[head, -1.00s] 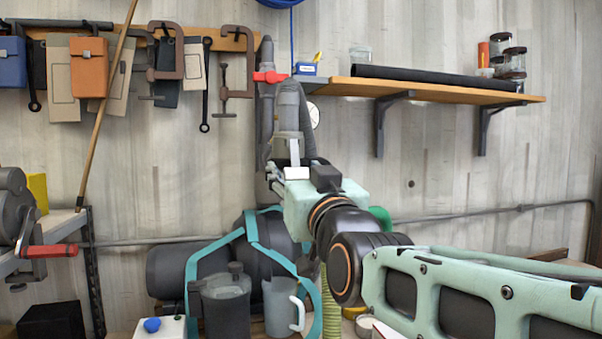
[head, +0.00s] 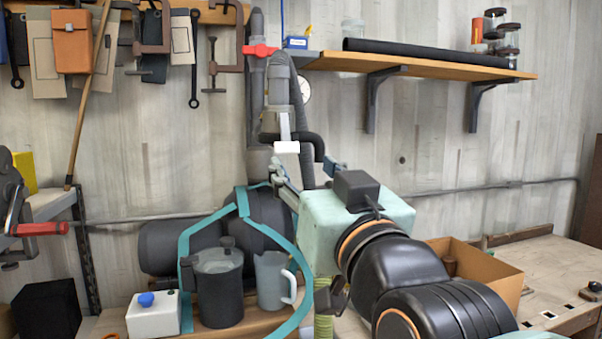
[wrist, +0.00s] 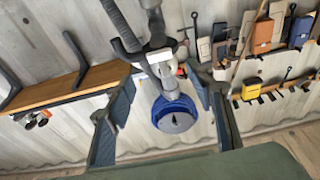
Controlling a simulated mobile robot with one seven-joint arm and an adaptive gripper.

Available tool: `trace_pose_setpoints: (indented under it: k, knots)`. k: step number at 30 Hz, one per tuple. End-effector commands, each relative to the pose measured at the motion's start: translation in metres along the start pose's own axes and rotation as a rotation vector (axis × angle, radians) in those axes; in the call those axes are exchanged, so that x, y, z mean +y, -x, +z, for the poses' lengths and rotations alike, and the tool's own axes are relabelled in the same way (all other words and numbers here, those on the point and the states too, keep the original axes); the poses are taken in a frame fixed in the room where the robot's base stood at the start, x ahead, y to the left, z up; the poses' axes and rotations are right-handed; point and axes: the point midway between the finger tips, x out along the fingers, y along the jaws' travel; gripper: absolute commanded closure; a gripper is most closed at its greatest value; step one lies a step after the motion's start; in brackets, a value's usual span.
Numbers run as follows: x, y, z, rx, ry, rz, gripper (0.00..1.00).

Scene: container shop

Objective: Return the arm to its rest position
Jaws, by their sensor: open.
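My gripper (head: 306,172) is at the far end of my arm in the head view, raised in front of the grey wall and pipes. Its fingers stand apart, one on each side, with nothing between them. In the wrist view my gripper (wrist: 165,95) also shows its two dark fingers spread wide and empty. My arm reaches from the lower right of the head view, with its black joint and pale green wrist housing in front of the bench.
A dark jug (head: 219,290), a clear pitcher (head: 271,281) and a white box with a blue knob (head: 153,318) stand below left of my gripper. An open cardboard box (head: 485,275) sits right of my arm. A wall shelf (head: 440,65) is above; grey pipes (head: 257,95) rise behind.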

Motion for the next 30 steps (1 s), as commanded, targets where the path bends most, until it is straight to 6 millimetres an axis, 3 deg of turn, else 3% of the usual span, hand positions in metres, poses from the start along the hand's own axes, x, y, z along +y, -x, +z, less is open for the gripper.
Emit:
trace_pose_setpoints:
  k: [15,18,20,23,26,30]
  knots:
    - [0.000,0.009,0.001,-0.001,0.000,0.001,0.51]
    - [0.003,0.009,0.011,-0.035,0.002,0.005,0.51]
    - [0.006,0.010,0.025,-0.085,0.004,0.012,0.51]
    - [0.017,0.017,0.066,-0.225,0.007,0.033,0.51]
    - [0.031,0.034,0.118,-0.410,0.002,0.065,0.51]
    - [0.051,0.074,0.185,-0.676,-0.018,0.120,0.51]
